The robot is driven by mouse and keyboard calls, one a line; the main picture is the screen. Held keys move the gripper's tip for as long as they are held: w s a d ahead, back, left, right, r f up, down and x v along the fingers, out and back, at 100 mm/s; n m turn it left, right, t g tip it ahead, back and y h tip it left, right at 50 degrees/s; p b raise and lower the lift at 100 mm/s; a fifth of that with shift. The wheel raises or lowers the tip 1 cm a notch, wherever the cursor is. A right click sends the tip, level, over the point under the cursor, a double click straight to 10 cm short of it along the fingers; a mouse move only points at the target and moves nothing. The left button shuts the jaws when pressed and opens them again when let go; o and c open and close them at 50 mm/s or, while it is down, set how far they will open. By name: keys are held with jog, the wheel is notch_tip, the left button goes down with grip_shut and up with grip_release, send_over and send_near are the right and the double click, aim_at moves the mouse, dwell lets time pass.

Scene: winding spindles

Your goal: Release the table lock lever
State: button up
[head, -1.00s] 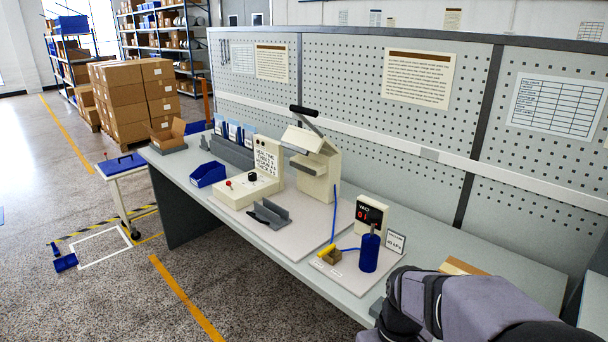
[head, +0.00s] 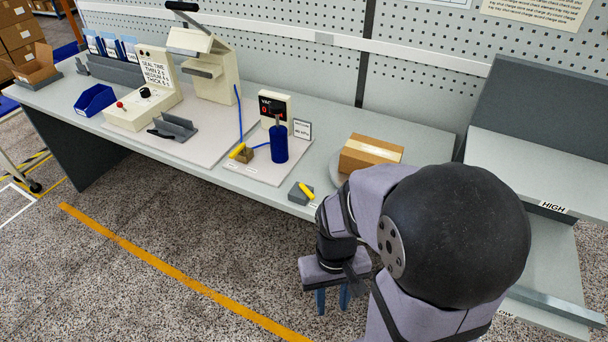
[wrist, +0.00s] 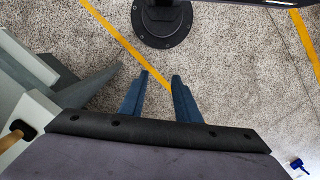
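A small grey block with a yellow lever (head: 306,191) sits at the front edge of the bench, in front of the round turntable (head: 336,182); it looks like the table lock lever. The lever slants across its block, and a small label beside it is too small to read. A brown cardboard box (head: 371,152) rests on the turntable, partly hidden by my arm. My gripper (head: 332,302) hangs over the floor in front of the bench, to the lower right of the lever and apart from it. Its blue fingers (wrist: 159,76) are spread with nothing between them.
Another yellow handle (head: 237,150) is on a small valve by the blue cylinder (head: 278,143) and vacuum display (head: 275,108). A sealing machine (head: 203,65) stands further left. Grey shelves marked HIGH (head: 545,180) are at the right. The floor before the bench is clear.

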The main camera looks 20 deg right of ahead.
jog(key=w+d+f+m, duration=0.2)
jog(key=w+d, duration=0.1)
jog(key=w, duration=0.2)
jog(key=n+t+y, duration=0.1)
jog(key=n+t, duration=0.5)
send_near(310, 193)
jog(key=shift+p+x, duration=1.2)
jog(key=shift+x, duration=2.5)
